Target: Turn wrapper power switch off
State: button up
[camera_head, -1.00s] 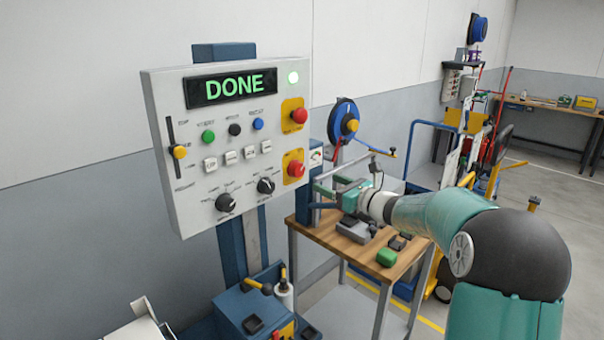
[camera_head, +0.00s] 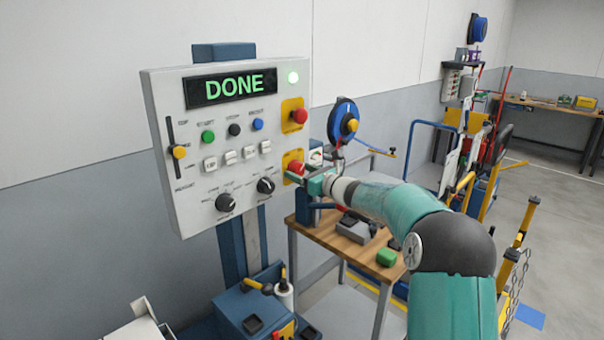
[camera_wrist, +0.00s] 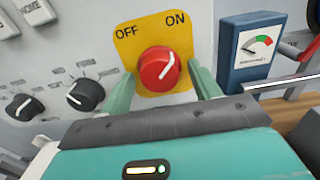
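The wrapper power switch is a red round knob (camera_wrist: 158,69) on a yellow plate (camera_wrist: 127,36) marked OFF at left and ON at right. Its white pointer line tilts up and right toward ON. In the head view the knob (camera_head: 295,168) is at the lower right of the grey control panel (camera_head: 180,205). My gripper (camera_wrist: 160,82) is open, its two green fingers on the left and right of the knob with visible gaps. Whether the fingertips reach past the knob's front face is hard to tell. In the head view my gripper (camera_head: 302,178) partly hides the plate.
A red button (camera_head: 299,115) sits above the switch. Black knobs (camera_wrist: 86,95) lie left of it, and a blue gauge box (camera_wrist: 247,55) stands right. A wooden workbench (camera_head: 340,236) is below my arm.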

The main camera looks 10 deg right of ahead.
jog(key=c, duration=0.8)
jog(key=shift+n, duration=0.4)
jog(key=n, duration=0.3)
jog(key=shift+n, duration=0.4)
jog(key=n, duration=0.4)
jog(key=shift+n, duration=0.3)
jog(key=n, duration=0.4)
jog(key=shift+d, duration=0.1)
jog(key=n, duration=0.4)
jog(key=shift+r+n, duration=0.1)
jog(key=shift+n, duration=0.2)
